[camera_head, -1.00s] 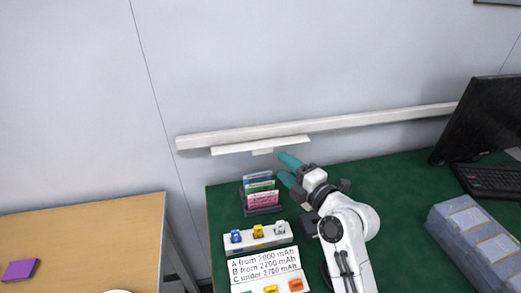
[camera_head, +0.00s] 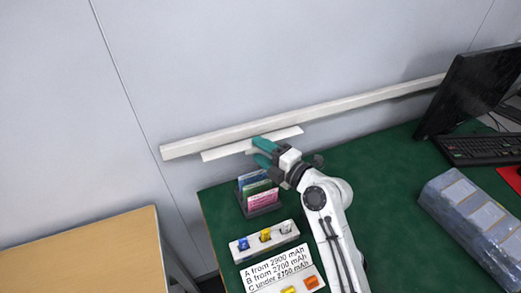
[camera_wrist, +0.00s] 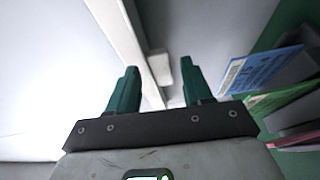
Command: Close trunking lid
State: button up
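The white trunking (camera_head: 330,110) runs along the grey wall above the green desk. Its lid (camera_head: 225,151), a flat white strip, hangs open below the trunking's left part, jutting out from the wall. My gripper (camera_head: 262,150) has its two green fingers spread at the lid, one in front of its face and one at or below its lower edge. In the wrist view the open fingers (camera_wrist: 155,90) point toward the trunking, with the white lid (camera_wrist: 125,35) and a small white tab (camera_wrist: 162,68) between them. I cannot tell whether a finger touches the lid.
A dark rack with colored cards (camera_head: 262,203) stands on the desk just below the gripper. A block with colored pieces (camera_head: 263,241) and a label plate (camera_head: 280,272) lie nearer. A monitor (camera_head: 470,90) and blue-grey boxes (camera_head: 475,220) are at the right.

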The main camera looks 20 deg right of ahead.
grip_shut()
